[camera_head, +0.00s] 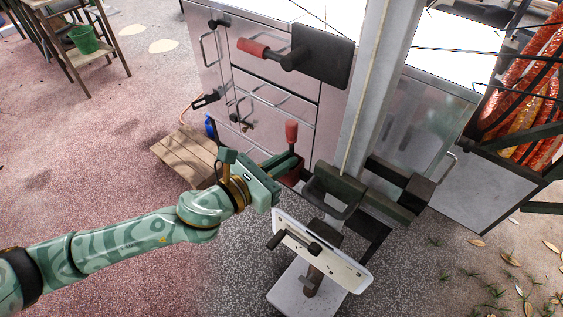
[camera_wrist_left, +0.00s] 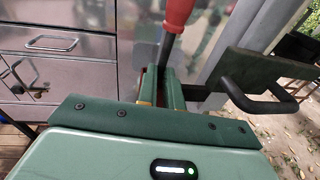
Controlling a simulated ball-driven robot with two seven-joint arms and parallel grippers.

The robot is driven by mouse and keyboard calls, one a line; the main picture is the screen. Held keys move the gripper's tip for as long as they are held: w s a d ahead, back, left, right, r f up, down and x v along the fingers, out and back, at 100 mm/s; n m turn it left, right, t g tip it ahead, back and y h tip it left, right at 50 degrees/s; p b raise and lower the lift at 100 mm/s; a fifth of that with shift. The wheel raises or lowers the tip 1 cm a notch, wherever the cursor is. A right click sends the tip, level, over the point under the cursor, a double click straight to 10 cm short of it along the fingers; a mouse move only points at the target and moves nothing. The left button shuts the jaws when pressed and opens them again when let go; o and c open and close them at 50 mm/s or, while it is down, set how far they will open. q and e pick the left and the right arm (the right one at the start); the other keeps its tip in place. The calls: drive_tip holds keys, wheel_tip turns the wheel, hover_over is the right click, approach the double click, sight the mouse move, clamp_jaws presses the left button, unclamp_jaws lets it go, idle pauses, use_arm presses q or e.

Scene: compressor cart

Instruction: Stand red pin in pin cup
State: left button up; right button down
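The red pin (camera_head: 291,131) stands about upright in the head view, with a red handle above a dark shaft. Its red handle also shows at the top of the left wrist view (camera_wrist_left: 178,14). My left gripper (camera_head: 292,160) has its two green fingers close together on the shaft, below the handle. A dark red holder, which looks like the pin cup (camera_head: 293,178), sits directly under the fingertips. The fingers hide the pin's lower end, so I cannot tell whether it is inside the cup. My right gripper is not in view.
A metal drawer cabinet (camera_head: 272,100) stands behind the pin. A red-gripped lever on a black plate (camera_head: 325,56) juts out above. A grey post (camera_head: 372,90) and a dark handle bracket (camera_head: 335,185) are close on the right. A white tilted panel (camera_head: 345,270) is below.

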use_arm(q)
drive_tip(key=f, duration=0.2)
drive_tip(key=s+f, duration=0.1)
drive_tip(key=shift+a+f+g+y, duration=0.3)
drive_tip(key=shift+f, duration=0.05)
drive_tip(key=shift+o, duration=0.4)
drive_tip(key=shift+s+a, duration=0.15)
drive_tip(key=shift+o, duration=0.3)
drive_tip(key=r+v, duration=0.1)
drive_tip(key=v, duration=1.2)
drive_tip(key=shift+a+r, duration=0.25)
drive_tip(key=shift+r, duration=0.1)
drive_tip(key=shift+s+a+r+b, duration=0.5)
drive_tip(key=shift+s+r+b, duration=0.1)
drive_tip(key=shift+r, duration=0.1)
